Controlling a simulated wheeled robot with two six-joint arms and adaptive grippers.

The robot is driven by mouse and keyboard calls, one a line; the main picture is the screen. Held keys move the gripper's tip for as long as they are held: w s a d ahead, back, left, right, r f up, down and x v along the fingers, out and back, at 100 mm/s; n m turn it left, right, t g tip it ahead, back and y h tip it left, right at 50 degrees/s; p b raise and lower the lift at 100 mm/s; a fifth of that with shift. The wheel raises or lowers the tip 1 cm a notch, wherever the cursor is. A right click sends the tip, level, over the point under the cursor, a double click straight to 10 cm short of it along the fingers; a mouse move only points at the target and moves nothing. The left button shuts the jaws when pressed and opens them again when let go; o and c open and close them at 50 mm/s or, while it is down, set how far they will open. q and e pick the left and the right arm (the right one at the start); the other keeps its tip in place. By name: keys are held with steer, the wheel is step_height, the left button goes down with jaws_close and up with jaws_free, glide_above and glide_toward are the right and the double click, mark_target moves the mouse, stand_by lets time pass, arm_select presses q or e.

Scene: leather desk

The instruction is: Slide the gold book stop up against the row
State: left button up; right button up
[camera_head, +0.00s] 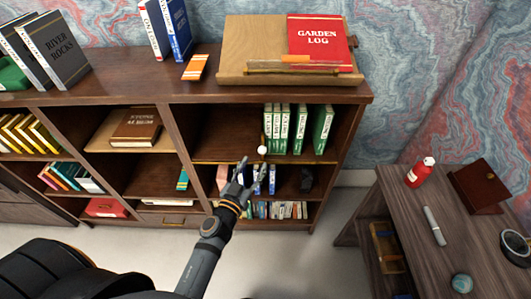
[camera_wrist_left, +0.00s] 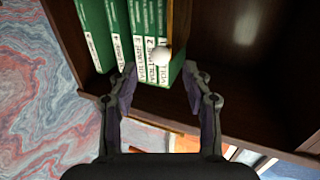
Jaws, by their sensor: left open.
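The gold book stop, an upright brownish-gold plate (camera_head: 263,137) with a white knob (camera_head: 262,150), stands at the left end of the green volumes (camera_head: 284,128) in the right upper compartment. In the left wrist view the plate (camera_wrist_left: 179,25) stands beside the green volumes (camera_wrist_left: 118,35), with its knob (camera_wrist_left: 162,56) in front. I cannot tell whether plate and nearest volume touch. My left gripper (camera_head: 251,172) is open in front of the shelf. In its wrist view the fingertips (camera_wrist_left: 159,72) are spread either side of the knob, apart from it. My right gripper is not in view.
The compartment left of the stop is empty (camera_head: 225,135). A gap separates the last green volume (camera_head: 322,128) from the others. A side desk (camera_head: 400,215) stands at right.

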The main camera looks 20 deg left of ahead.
mark_target(261, 153)
arm_select(q)
steer(key=w, duration=0.7)
steer(key=shift+w+d+r, duration=0.1)
steer(key=shift+w+d, duration=0.05)
steer(key=shift+d, duration=0.25)
steer(key=shift+w, duration=0.2)
steer(key=c, duration=1)
jaws_close()
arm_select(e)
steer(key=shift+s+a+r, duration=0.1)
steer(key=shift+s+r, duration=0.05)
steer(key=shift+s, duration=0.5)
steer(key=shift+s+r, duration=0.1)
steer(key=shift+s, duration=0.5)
